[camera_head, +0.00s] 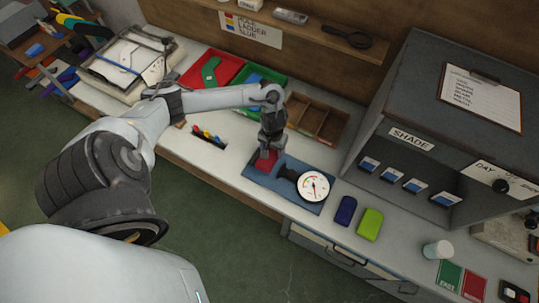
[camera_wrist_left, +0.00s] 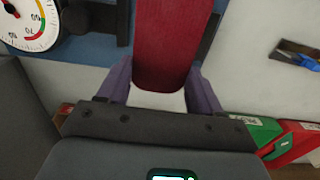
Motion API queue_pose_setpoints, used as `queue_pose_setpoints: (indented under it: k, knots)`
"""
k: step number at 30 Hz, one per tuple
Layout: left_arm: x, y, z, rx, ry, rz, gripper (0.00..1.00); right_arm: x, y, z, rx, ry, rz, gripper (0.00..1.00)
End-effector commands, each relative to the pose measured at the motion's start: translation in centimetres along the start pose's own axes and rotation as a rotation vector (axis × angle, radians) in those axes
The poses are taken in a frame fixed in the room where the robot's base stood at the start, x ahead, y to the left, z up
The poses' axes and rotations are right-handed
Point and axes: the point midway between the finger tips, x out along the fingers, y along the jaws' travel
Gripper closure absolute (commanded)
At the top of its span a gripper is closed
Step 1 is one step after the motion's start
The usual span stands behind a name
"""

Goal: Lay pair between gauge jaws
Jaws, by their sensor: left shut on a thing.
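A dark red folded pair (camera_head: 263,162) is at the left end of the blue gauge board (camera_head: 318,206). My left gripper (camera_head: 267,152) points down over it and is shut on it. In the left wrist view the red pair (camera_wrist_left: 172,45) reaches out between the two purple-grey fingers (camera_wrist_left: 160,90), over the blue board. The gauge's round white dial (camera_head: 313,186) stands right of the pair, with a dark part (camera_head: 287,174) between them. The dial also shows in the left wrist view (camera_wrist_left: 32,22). I cannot tell whether the pair touches the jaws. My right gripper is not in view.
Behind are a red tray (camera_head: 222,65), a green tray (camera_head: 270,85) and a wooden divided box (camera_head: 318,118). A navy item (camera_head: 345,210) and a lime item (camera_head: 370,224) lie right of the board. A grey shade cabinet (camera_head: 425,110) stands at the right.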

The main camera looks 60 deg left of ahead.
Motion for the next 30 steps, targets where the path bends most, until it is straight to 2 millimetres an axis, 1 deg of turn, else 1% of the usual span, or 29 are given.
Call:
queue_pose_setpoints:
  k: [3,8,11,15,18,30]
  knots:
    - [0.4,-0.9,0.1,0.0,0.001,0.0,0.71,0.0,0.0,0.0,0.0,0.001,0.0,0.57]
    - [0.9,-1.1,0.1,0.0,0.002,0.002,0.71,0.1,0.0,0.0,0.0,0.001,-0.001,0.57]
    - [1.8,-1.1,0.1,0.0,-0.001,0.002,0.71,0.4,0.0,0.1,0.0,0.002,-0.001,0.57]
    - [3.7,-1.1,0.1,-0.001,-0.001,0.001,0.71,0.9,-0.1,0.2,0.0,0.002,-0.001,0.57]
    - [4.5,-1.1,0.1,0.0,0.001,0.001,0.71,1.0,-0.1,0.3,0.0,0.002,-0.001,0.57]
    - [4.9,-1.0,0.1,-0.001,0.001,0.002,0.71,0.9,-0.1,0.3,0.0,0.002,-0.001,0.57]
